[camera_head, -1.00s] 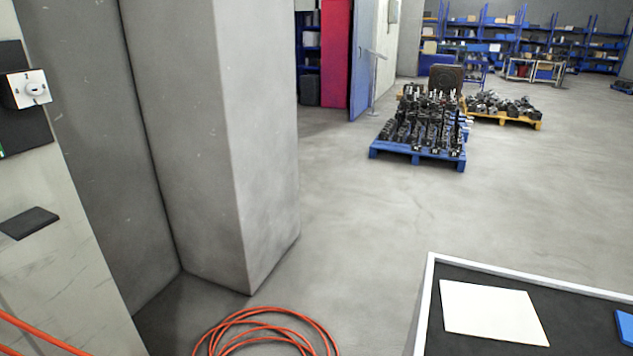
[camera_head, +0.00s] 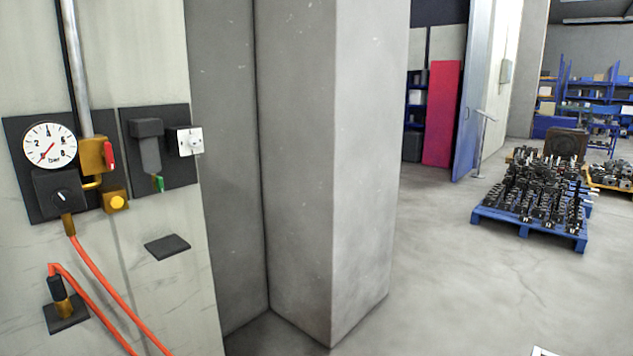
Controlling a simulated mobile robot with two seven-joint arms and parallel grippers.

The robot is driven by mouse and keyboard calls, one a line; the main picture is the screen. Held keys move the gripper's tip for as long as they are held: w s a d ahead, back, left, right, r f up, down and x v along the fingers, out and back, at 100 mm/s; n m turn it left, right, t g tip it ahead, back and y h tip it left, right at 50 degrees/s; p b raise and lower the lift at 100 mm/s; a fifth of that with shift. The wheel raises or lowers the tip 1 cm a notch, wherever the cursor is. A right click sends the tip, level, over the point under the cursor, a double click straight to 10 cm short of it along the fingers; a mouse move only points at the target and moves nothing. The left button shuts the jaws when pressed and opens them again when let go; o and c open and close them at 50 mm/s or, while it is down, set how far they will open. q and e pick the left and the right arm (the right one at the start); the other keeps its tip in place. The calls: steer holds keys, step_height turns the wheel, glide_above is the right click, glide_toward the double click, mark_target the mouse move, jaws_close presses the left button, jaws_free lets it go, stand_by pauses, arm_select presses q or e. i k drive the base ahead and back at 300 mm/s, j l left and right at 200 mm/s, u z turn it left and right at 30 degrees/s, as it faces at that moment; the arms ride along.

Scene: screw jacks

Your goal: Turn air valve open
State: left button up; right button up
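An air station is mounted on the pale wall panel at the left. It has a round white pressure gauge (camera_head: 49,146) with a red needle, above a black regulator knob (camera_head: 60,195). Beside it is a brass valve body (camera_head: 93,156) under a grey vertical pipe, with a small red lever (camera_head: 109,155) that points roughly up and down. An orange hose (camera_head: 95,270) runs down from the regulator. Neither of my grippers shows in this view.
A black filter unit (camera_head: 149,148) and a white switch box (camera_head: 190,141) are right of the valve. A small black shelf (camera_head: 167,246) is below. A grey pillar (camera_head: 335,170) stands right of the panel. A blue pallet (camera_head: 530,230) of jacks is further off; open floor lies between.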

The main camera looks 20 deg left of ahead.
mark_target(108, 153)
steer(key=u, duration=1.8)
